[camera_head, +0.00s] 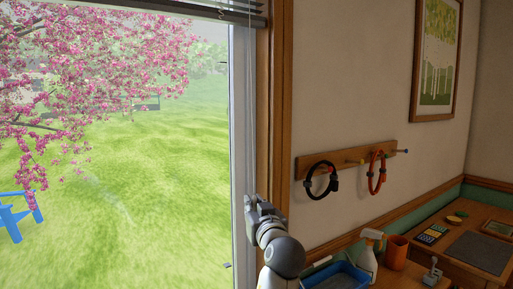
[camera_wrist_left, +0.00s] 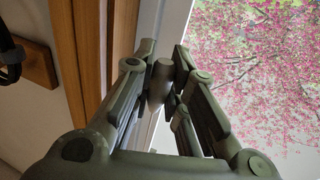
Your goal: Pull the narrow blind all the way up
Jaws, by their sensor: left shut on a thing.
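The blind (camera_head: 205,9) shows as dark slats across the top of the window, at the upper edge of the head view. Thin pale cords (camera_head: 250,110) hang down from its right end beside the wooden window frame. My left gripper (camera_head: 252,204) is at the lower part of these cords, close to the frame. In the left wrist view my left gripper (camera_wrist_left: 163,66) is shut on a small grey-green cord knob (camera_wrist_left: 160,82) between its fingers. The fingers partly hide the knob. My right gripper is in neither view.
The wooden window frame (camera_head: 277,110) stands right next to my left gripper. A wall rack (camera_head: 343,160) with hanging loops is to the right. Below it are a blue tray (camera_head: 340,277), a spray bottle (camera_head: 368,258) and an orange cup (camera_head: 396,252).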

